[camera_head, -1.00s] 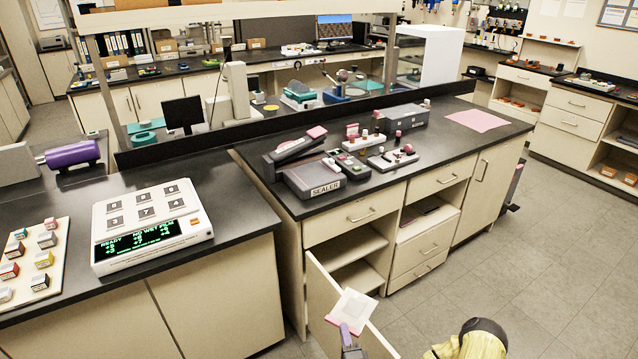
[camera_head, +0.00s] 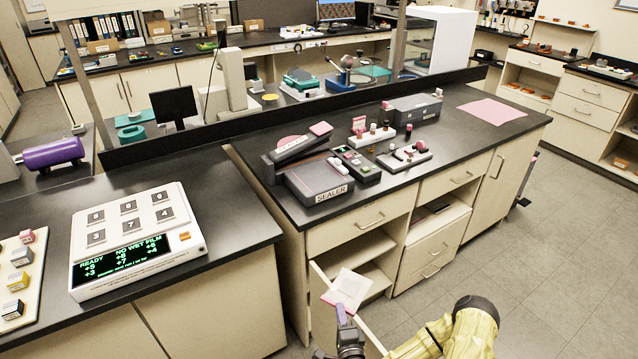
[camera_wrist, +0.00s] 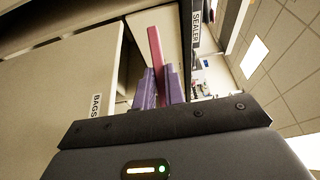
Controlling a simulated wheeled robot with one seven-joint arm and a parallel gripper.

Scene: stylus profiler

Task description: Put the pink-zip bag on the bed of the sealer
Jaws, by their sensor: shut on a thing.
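The pink-zip bag (camera_head: 348,289) is a flat whitish pouch with a pink edge. My gripper (camera_head: 343,316) is shut on it, and the bag sticks out beyond the purple fingertips. In the wrist view the bag's pink edge (camera_wrist: 157,60) stands between the purple fingers (camera_wrist: 157,90). The sealer (camera_head: 316,181) is a dark grey machine on the black counter, with a "SEALER" label on its front and a raised arm with a pink pad at its left. The bag is in front of the cabinet, below the counter top and apart from the sealer.
Small trays of pink-topped items (camera_head: 404,154) and a grey box machine (camera_head: 413,108) stand right of the sealer. A pink mat (camera_head: 492,112) lies on the counter's right. A white keypad device (camera_head: 135,238) sits at left.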

